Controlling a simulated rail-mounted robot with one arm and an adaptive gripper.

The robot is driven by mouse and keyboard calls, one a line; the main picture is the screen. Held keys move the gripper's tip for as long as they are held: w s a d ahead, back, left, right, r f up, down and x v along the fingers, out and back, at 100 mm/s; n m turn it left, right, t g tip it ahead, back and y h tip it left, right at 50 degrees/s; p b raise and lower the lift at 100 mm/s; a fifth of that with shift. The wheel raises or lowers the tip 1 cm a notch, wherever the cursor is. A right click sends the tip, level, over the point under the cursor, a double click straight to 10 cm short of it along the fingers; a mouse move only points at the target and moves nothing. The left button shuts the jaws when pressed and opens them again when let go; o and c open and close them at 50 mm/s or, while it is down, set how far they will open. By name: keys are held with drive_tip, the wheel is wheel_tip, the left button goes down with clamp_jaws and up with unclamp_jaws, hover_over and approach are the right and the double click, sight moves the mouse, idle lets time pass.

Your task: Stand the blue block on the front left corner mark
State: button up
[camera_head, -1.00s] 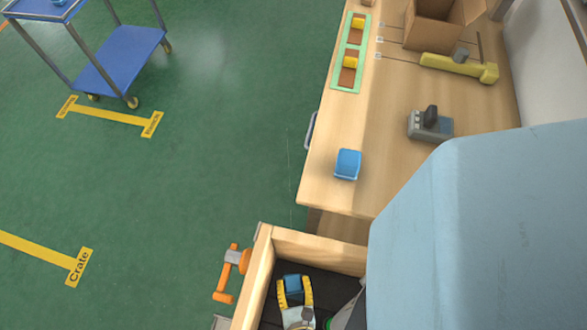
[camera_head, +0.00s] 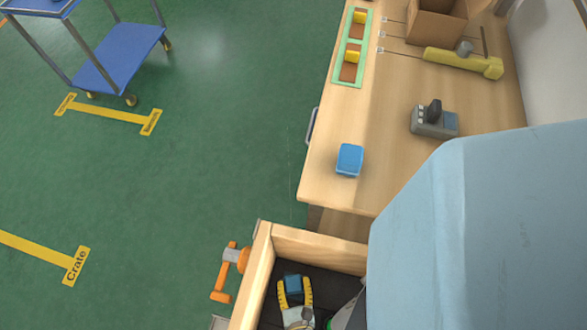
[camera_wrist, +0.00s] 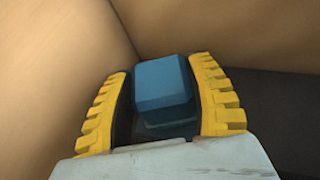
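A dark blue block (camera_head: 293,284) is inside the open wooden drawer (camera_head: 318,249) below the bench. My gripper (camera_head: 294,286), with yellow ribbed fingers, reaches into the drawer with one finger on each side of this block. The wrist view also shows the block (camera_wrist: 163,88) between the fingers, close to both pads; I cannot tell whether they press on it. The block's lower part is in shadow. A brighter blue, box-shaped thing (camera_head: 349,160) sits near the bench's front left corner. I cannot make out a corner mark.
The wooden bench (camera_head: 390,150) carries a grey device with a black knob (camera_head: 434,120), a yellow tool (camera_head: 462,62), a green-framed tray (camera_head: 349,72) and a cardboard box (camera_head: 437,20). An orange clamp-like thing (camera_head: 228,272) is outside the drawer's left wall. Drawer walls stand close to my gripper.

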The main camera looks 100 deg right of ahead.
drive_tip(key=o, duration=0.3)
drive_tip(key=shift+r+p, duration=0.25)
drive_tip(key=shift+p, duration=0.1)
drive_tip(key=p+v, duration=0.2)
drive_tip(key=v, duration=1)
drive_tip(key=shift+f+p, duration=0.2)
drive_tip(key=shift+p, duration=0.1)
